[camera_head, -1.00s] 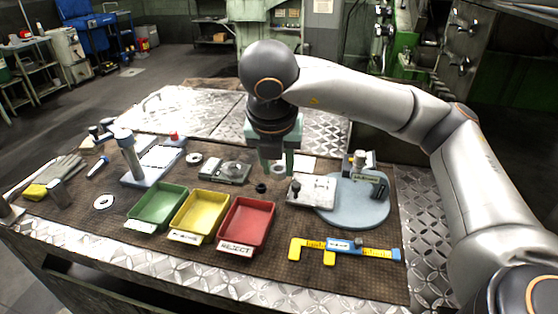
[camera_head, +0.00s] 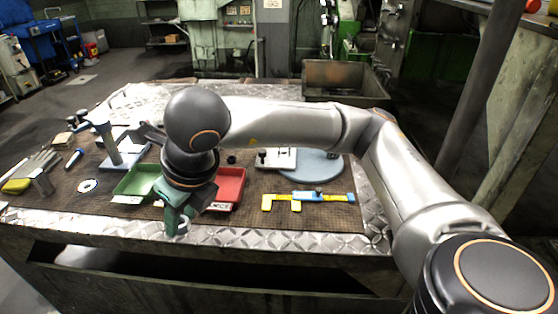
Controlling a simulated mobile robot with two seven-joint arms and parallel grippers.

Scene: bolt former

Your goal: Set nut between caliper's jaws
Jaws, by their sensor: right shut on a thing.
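The caliper (camera_head: 318,196) lies flat at the right front of the mat, with a yellow body and a blue slider. Its two yellow jaws point toward the front edge at its left end, with a gap between them. My right gripper (camera_head: 180,224) is shut on a small grey ring-shaped nut (camera_head: 183,228). It holds the nut in front of the bins, over or near the table's front edge, well left of the caliper. My left gripper is not in view.
The green bin (camera_head: 127,191) and the red bin (camera_head: 231,186) stand behind my right gripper; my arm hides the yellow bin. A round grey-blue base (camera_head: 318,166) stands behind the caliper. A white washer (camera_head: 88,186) lies at the left.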

